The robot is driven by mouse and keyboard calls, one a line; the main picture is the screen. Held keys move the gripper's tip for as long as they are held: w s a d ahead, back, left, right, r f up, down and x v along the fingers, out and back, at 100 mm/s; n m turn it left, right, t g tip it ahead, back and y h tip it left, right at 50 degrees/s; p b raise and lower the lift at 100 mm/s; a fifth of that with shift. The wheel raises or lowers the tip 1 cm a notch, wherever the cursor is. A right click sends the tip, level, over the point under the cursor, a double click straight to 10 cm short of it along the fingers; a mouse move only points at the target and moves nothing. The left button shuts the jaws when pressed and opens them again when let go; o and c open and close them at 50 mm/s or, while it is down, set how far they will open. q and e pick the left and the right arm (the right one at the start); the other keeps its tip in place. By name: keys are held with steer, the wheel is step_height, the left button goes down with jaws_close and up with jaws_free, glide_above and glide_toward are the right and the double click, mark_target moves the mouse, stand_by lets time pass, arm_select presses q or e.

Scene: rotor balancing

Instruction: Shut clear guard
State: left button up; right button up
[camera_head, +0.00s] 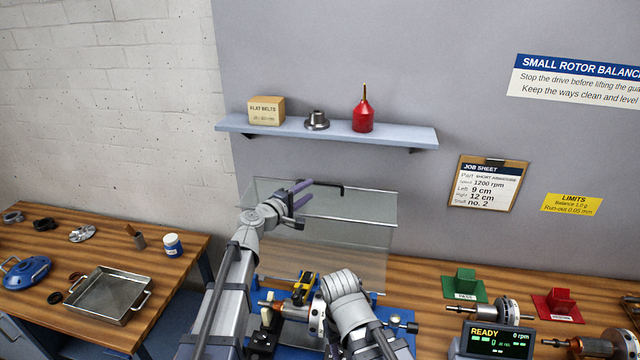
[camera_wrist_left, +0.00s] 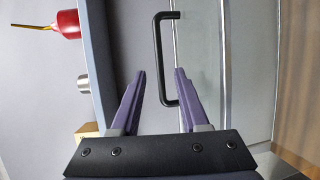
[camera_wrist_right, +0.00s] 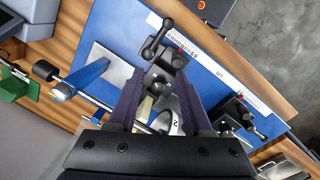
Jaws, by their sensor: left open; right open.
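The clear guard (camera_head: 352,240) stands raised, tilted up against the wall behind the balancing machine. Its black handle (camera_head: 328,187) is on the upper edge. My left gripper (camera_head: 303,195) is open at the handle. In the left wrist view the handle (camera_wrist_left: 159,60) lies between the spread purple fingers (camera_wrist_left: 160,72), with no finger seen closed on it; the exact depth is unclear. My right gripper (camera_wrist_right: 160,80) is open above the machine's blue base (camera_wrist_right: 110,25), over a black clamp knob and support. In the head view my right arm hides its fingers.
A shelf (camera_head: 340,136) with a box, a metal part and a red oil can (camera_head: 362,115) is above the guard. A READY display (camera_head: 498,341), green block (camera_head: 464,283) and red block (camera_head: 558,304) are at right. A metal tray (camera_head: 98,294) is on the left bench.

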mark_target(318, 184)
arm_select(q)
steer(key=x, duration=0.7)
steer(key=shift+f+b, duration=0.1)
steer(key=shift+b, duration=0.25)
jaws_close()
steer(key=shift+s, duration=0.1)
stand_by(0.9)
